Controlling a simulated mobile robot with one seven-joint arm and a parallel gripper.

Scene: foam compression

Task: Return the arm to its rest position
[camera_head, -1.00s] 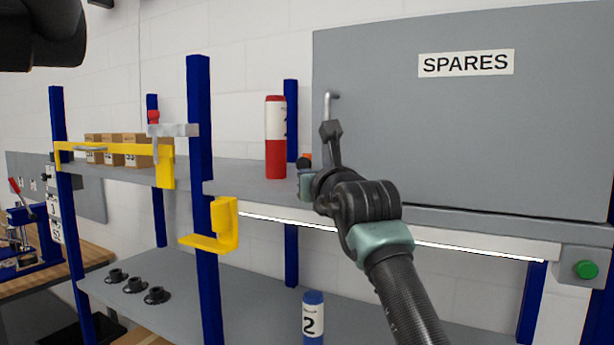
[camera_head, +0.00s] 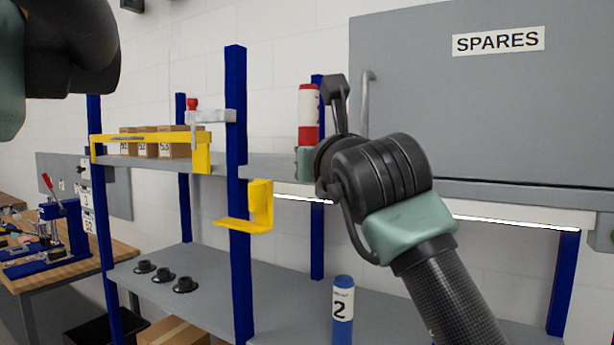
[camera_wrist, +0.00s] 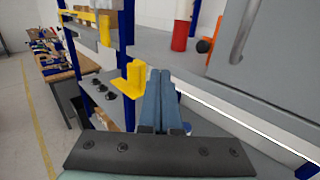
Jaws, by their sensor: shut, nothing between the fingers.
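My arm reaches up from the bottom right of the head view, with its wrist in front of the shelf rack. In the wrist view, the two blue-grey fingers of my gripper (camera_wrist: 160,74) lie together, shut and empty. They are apart from the cabinet handle (camera_wrist: 243,32), which is to their right. My wrist covers part of the shelf behind it in the head view.
A red and white cylinder (camera_head: 308,108) stands on the upper shelf, behind my wrist. A yellow bracket (camera_head: 258,208) juts from a blue post (camera_head: 237,150). A blue bottle (camera_head: 343,310) and black parts (camera_head: 184,285) stand on the lower shelf. A workbench (camera_head: 75,262) is at left.

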